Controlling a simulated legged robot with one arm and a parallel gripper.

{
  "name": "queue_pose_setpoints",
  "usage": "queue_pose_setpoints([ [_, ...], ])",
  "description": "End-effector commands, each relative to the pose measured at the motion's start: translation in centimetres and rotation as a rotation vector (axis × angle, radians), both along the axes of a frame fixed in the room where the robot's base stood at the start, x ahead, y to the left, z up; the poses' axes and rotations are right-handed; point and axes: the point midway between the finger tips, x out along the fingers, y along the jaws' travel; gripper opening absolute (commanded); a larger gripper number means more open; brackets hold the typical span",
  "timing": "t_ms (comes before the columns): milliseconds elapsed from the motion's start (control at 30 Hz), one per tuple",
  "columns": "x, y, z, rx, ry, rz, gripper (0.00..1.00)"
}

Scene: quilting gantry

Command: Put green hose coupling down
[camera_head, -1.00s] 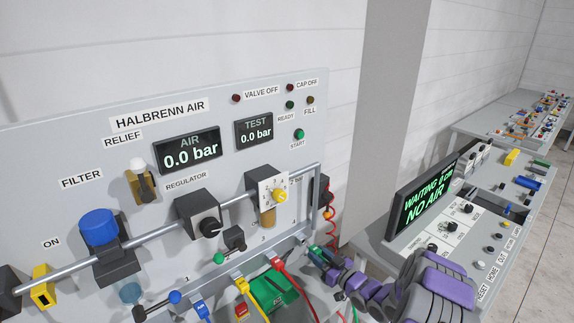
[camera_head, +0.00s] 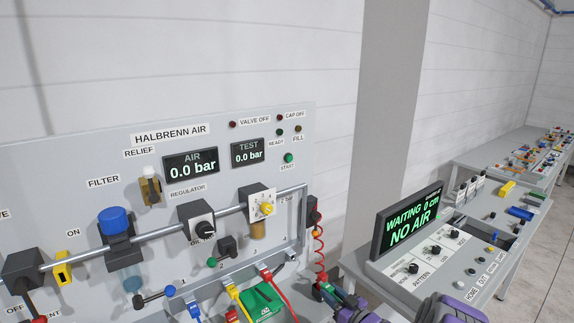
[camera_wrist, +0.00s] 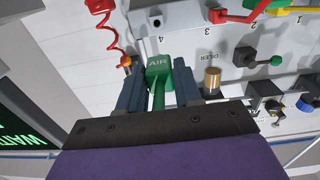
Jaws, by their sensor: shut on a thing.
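In the wrist view, a green hose coupling (camera_wrist: 158,72) marked AIR sits between the two fingers of my gripper (camera_wrist: 158,92), which is shut on it. A green hose or stem runs from it back toward the palm. It is held in front of the grey panel, close to the port marked 4; I cannot tell whether it touches. In the head view my gripper (camera_head: 338,294) is low in the picture, right of the panel's lower edge, and the coupling is mostly hidden there.
The Halbrenn Air panel (camera_head: 130,190) carries a pipe, regulator and valves. Blue (camera_head: 193,308), yellow (camera_head: 233,292) and red (camera_head: 266,273) hose ends sit along its lower ledge, with a green box (camera_head: 262,302) below. A red coiled hose (camera_head: 319,252) hangs beside it. A console screen (camera_head: 408,225) stands right.

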Motion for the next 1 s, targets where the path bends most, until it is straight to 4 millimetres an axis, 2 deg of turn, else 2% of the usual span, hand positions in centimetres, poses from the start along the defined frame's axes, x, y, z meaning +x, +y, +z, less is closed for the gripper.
queue_pose_setpoints([
  [367,2.6,1.0,4.7,-0.004,-0.003,-0.092,0.0],
  [467,3.4,1.4,6.5,-0.006,-0.007,-0.127,0.0],
  [567,4.1,1.7,8.8,-0.005,-0.009,-0.173,0.0],
  [733,5.0,1.8,13.6,-0.001,-0.008,-0.279,0.0],
  [1000,4.4,1.4,20.9,0.0,-0.011,-0.454,0.0],
])
